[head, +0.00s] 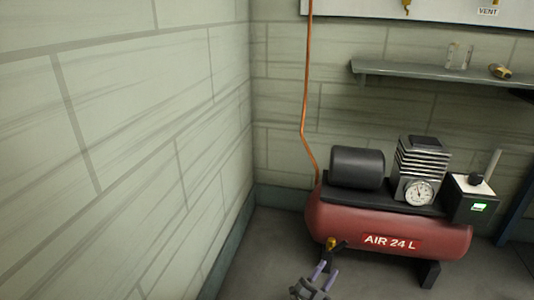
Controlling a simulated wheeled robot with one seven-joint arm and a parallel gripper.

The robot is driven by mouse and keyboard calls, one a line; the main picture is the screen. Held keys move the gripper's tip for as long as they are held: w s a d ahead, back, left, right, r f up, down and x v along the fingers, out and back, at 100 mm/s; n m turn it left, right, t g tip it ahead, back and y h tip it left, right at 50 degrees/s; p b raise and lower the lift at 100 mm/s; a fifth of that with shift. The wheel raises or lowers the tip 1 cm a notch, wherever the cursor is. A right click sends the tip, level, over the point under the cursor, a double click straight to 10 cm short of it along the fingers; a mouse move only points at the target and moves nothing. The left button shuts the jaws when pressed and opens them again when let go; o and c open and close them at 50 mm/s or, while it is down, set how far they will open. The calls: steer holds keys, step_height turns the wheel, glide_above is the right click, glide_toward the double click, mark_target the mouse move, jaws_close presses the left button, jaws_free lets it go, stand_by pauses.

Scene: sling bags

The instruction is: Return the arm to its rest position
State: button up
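My gripper (328,268) shows at the bottom of the head view, low in front of the red air compressor. Its two purple fingers point up and away from me and stand apart. I see nothing held between them. The fingertips are close in the picture to the compressor's dark front foot and a small brass-coloured fitting (331,243) on the tank. I cannot tell whether they touch. The rest of my arm is cut off by the lower edge of the picture.
The compressor (340,221), marked "AIR 24 L", stands near the corner. An orange hose (304,110) runs up the back wall. A shelf (420,76) holds glass jars and a yellow item. A block wall (120,140) fills the left. Bare floor (262,255) lies between wall and compressor.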

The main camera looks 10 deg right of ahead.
steer(key=s+d+r+m+g+y+p, duration=0.3)
steer(key=s+r+m+g+p, duration=0.4)
steer(key=m+g, duration=0.5)
steer(key=s+d+r+m+g+y+p, duration=0.2)
steer(key=s+r+m+g+p, duration=0.45)
steer(key=m, duration=0.85)
steer(key=s+a+r+m+t+y+p, duration=0.2)
steer(key=a+r+m+y+p, duration=0.3)
steer(key=r+m, duration=0.5)
steer(key=s+a+r+m+t+y+p, duration=0.25)
steer(key=a+r+m+y+p, duration=0.3)
steer(key=r, duration=0.85)
steer(key=s+a+r+m+t+y+p, duration=0.1)
steer(key=s+a+r+m+y+p, duration=0.35)
steer(key=r+m, duration=0.7)
step_height(320, 180, up, 39)
steer(key=w+n+p, duration=0.1)
steer(key=p, duration=3.7)
steer(key=shift+w+a+f+n+h+p, duration=0.2)
steer(key=shift+w+n+h+p, duration=0.1)
steer(key=shift+n+h+p, duration=0.1)
steer(key=shift+c, duration=0.4)
